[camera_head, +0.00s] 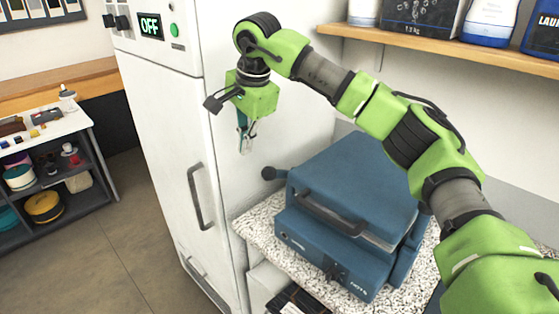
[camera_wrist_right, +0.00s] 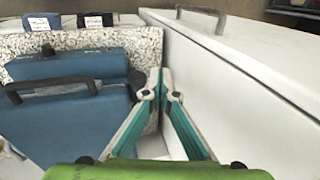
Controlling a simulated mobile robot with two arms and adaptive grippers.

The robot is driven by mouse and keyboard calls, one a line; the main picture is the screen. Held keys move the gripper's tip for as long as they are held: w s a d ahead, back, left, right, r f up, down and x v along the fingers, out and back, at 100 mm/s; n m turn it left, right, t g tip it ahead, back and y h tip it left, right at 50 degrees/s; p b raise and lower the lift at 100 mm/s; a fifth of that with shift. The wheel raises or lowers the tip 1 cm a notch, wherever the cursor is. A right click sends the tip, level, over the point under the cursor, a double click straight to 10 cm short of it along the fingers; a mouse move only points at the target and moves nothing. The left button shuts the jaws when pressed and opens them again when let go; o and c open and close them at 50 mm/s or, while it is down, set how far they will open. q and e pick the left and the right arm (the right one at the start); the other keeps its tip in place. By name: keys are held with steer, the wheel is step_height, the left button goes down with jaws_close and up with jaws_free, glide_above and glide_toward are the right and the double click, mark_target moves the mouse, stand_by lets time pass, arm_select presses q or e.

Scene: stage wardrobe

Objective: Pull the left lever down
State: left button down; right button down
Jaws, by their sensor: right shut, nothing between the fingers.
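The blue press (camera_head: 345,185) sits on a speckled counter beside the white cabinet. The left lever (camera_head: 268,173) is a dark rod with a round knob, sticking out from the press's left side toward the cabinet. In the right wrist view a dark knob (camera_wrist_right: 137,79) at the press's edge, just left of my fingertips, seems to be this lever. My right gripper (camera_head: 245,150) points down above and slightly left of the lever, apart from it in the head view. Its teal fingers (camera_wrist_right: 166,82) are together and empty. My left gripper is out of view.
The speckled counter (camera_head: 258,228) has a narrow bare strip before the press. A wooden shelf (camera_head: 440,48) with bottles and boxes hangs above right.

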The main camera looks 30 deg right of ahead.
steer(key=s+d+r+m+h, duration=0.1)
steer(key=s+d+r+h, duration=0.15)
steer(key=d+r, duration=0.45)
steer(key=p, duration=0.4)
glide_above(281, 171)
steer(key=shift+g+h, duration=0.25)
steer(key=shift+g, duration=0.15)
steer(key=f, duration=1.3)
steer(key=shift+s+f, duration=0.2)
steer(key=shift+s, duration=0.2)
steer(key=shift+a+f+p, duration=0.35)
steer(key=shift+a+f, duration=0.1)
steer(key=shift+f, duration=0.15)
steer(key=shift+f, duration=0.15)
